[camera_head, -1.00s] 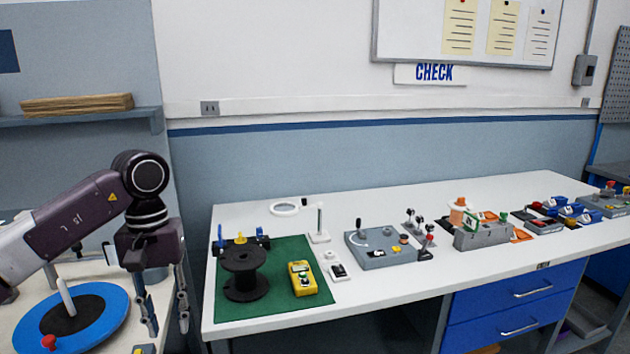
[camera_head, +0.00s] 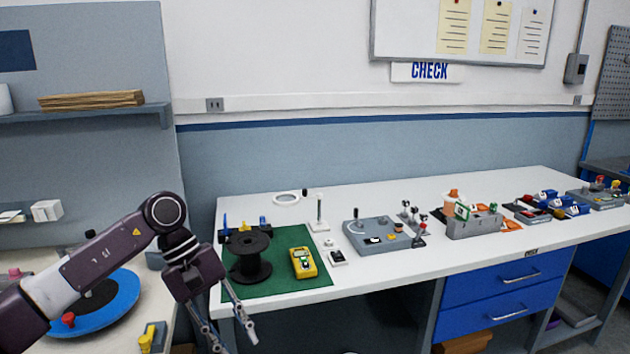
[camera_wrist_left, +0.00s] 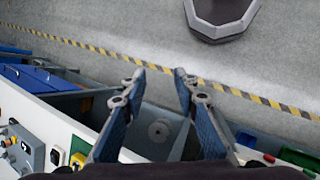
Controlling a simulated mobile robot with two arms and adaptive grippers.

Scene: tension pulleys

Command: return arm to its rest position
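My left arm comes in from the left in the head view, bent at the elbow. Its left gripper (camera_head: 234,338) hangs downward in front of the white workbench's left front corner. In the left wrist view the two blue-grey fingers of the left gripper (camera_wrist_left: 158,78) stand apart with nothing between them. Beyond the fingertips I see grey floor with a yellow-black striped line. My right gripper is in neither view.
The white workbench (camera_head: 385,280) carries a green mat (camera_head: 287,286) with a black spool (camera_head: 249,257) and a yellow meter (camera_head: 303,262). A grey control box (camera_head: 378,236) stands farther right. A blue round disc (camera_head: 118,308) lies on the left table.

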